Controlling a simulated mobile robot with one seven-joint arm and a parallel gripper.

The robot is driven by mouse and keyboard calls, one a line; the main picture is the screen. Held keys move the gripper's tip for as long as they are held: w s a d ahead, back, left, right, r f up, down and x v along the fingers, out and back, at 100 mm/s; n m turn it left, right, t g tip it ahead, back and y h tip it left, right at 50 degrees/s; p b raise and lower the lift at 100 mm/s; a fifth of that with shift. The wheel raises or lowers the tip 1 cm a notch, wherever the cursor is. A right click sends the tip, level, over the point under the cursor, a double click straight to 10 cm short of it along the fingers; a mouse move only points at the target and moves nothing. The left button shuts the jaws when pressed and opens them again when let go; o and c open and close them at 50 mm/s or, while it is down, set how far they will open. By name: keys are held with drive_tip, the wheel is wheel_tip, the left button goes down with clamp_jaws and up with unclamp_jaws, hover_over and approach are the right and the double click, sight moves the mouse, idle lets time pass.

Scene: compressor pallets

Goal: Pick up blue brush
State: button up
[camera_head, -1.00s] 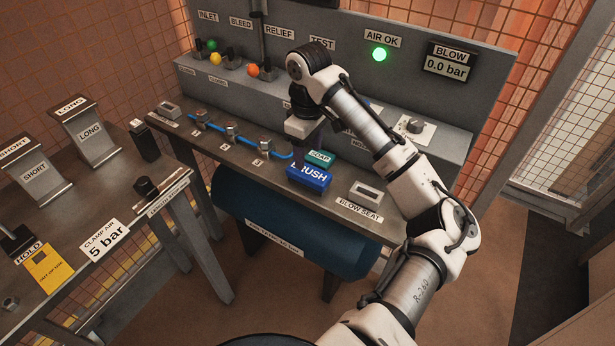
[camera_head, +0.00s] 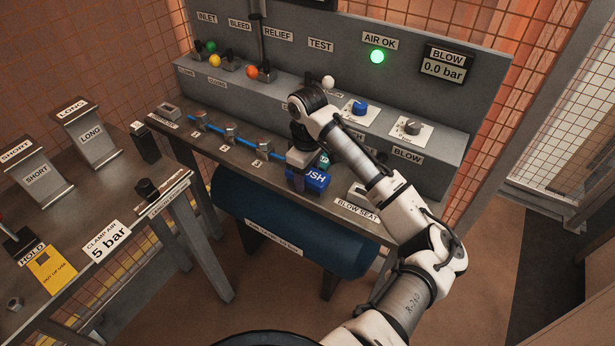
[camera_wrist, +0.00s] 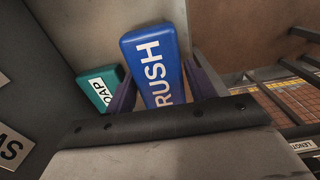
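The blue brush (camera_head: 317,179) is a block with white lettering, standing on the grey bench shelf beside the green soap block (camera_head: 324,160). My gripper (camera_head: 298,180) is low over the brush's left part and hides some of its lettering. In the wrist view, the brush (camera_wrist: 155,65) lies between the two spread dark fingers of my gripper (camera_wrist: 160,92). A narrow gap shows at the left finger; contact at the right finger cannot be told. The soap block (camera_wrist: 102,88) is just outside the left finger.
The blow seat (camera_head: 362,196) is right of the brush on the shelf. Several metal fittings on a blue hose (camera_head: 231,132) lie to the left. The grey panel box with knobs (camera_head: 440,142) rises behind. A dark blue tank (camera_head: 285,225) is below.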

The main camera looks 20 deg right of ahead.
drive_tip(key=c, duration=0.7)
drive_tip(key=shift+r, duration=0.1)
wheel_tip(320, 180, up, 20)
drive_tip(key=shift+f+b, duration=0.1)
drive_tip(key=shift+b, duration=0.4)
